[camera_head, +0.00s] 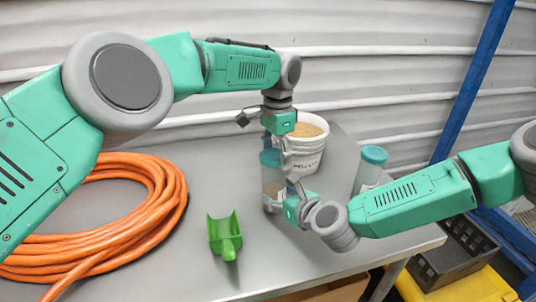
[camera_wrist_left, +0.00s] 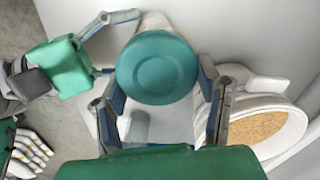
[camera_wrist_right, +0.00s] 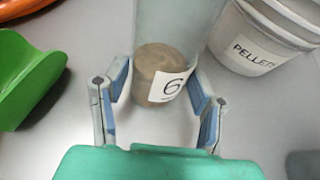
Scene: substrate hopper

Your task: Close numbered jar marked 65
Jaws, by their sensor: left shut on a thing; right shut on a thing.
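A clear jar (camera_head: 271,184) with brown contents at its bottom stands upright on the table. Its white label (camera_wrist_right: 168,87) shows a 6 in the right wrist view; any further digit is out of sight. A teal lid (camera_wrist_left: 157,68) sits at the jar's top; whether it is fully seated I cannot tell. My left gripper (camera_head: 274,158) comes from above and is shut on the lid, with fingers on both sides of it. My right gripper (camera_head: 278,194) reaches in from the right and is shut on the jar's lower body. The head view partly hides both grips.
A white pellet bucket (camera_head: 308,150) with tan contents stands close behind the jar. Another teal-lidded jar (camera_head: 372,166) stands to the right. A green scoop (camera_head: 225,236) and an orange hose coil (camera_head: 120,215) lie to the left. The table's right edge is near my right arm.

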